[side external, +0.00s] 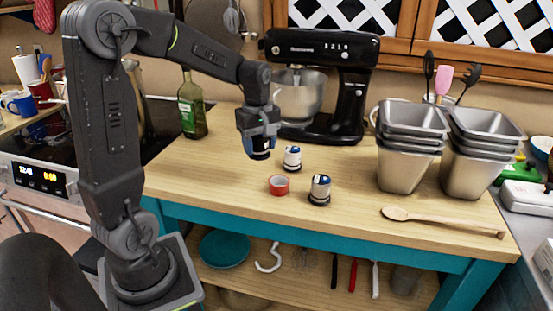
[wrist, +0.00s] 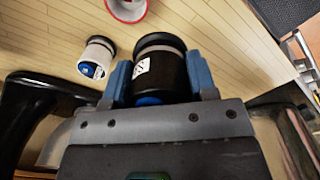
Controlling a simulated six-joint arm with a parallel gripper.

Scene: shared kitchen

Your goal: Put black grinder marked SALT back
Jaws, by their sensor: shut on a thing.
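My gripper (side external: 262,146) is shut on a black grinder (wrist: 160,72), with a blue finger on each side of it in the wrist view. The grinder has a grey band near its far end, a small white label and a blue spot; I cannot read the label. In the side view the grinder (side external: 260,155) shows only as a dark end below the fingers, over the wooden counter (side external: 225,165). I cannot tell whether it touches the counter. A white grinder (side external: 292,157) with a dark base stands just right of my gripper; it also shows in the wrist view (wrist: 97,57).
A black stand mixer (side external: 345,95) is behind, a green bottle (side external: 191,108) left. Stacked metal tins (side external: 408,165) and a wooden spoon (side external: 440,220) are right. The left front counter is clear.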

